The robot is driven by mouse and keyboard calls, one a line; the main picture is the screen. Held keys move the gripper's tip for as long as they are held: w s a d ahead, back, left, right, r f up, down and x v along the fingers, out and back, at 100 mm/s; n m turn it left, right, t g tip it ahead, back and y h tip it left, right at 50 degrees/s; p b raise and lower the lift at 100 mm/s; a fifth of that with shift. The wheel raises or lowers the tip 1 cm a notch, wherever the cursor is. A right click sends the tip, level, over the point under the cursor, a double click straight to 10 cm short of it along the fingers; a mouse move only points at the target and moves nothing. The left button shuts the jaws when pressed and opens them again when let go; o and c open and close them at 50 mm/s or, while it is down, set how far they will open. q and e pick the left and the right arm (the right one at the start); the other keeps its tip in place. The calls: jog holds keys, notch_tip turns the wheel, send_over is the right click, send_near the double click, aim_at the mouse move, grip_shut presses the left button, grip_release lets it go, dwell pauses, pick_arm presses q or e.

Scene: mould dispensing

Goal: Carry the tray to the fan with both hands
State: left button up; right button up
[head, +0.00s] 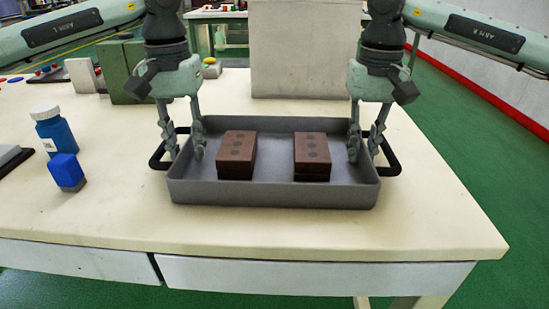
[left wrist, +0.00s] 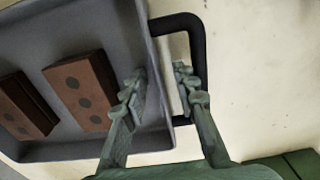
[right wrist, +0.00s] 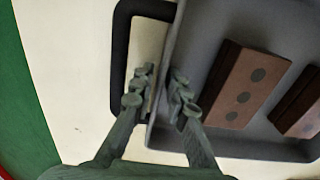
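The grey tray (head: 275,193) sits on the cream table and has a black handle at each end. The left handle (left wrist: 203,50) and the right handle (right wrist: 118,50) show in the wrist views. Brown blocks in two stacks, left (head: 236,152) and right (head: 312,152), lie in the tray. My left gripper (head: 184,140) straddles the tray's left wall, one finger inside, one in the handle loop, with a gap between them. My right gripper (head: 365,142) straddles the right wall the same way, its fingers closer to the wall but still apart. I see no fan.
A blue bottle (head: 54,132) and a blue block (head: 66,172) stand left of the tray. A green box (head: 124,72) and a large pale box (head: 305,50) stand behind. The table's right front corner is clear, with green floor beyond.

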pick_arm(q)
jog(key=shift+f, duration=0.2)
grip_shut()
jog(key=shift+r, duration=0.15)
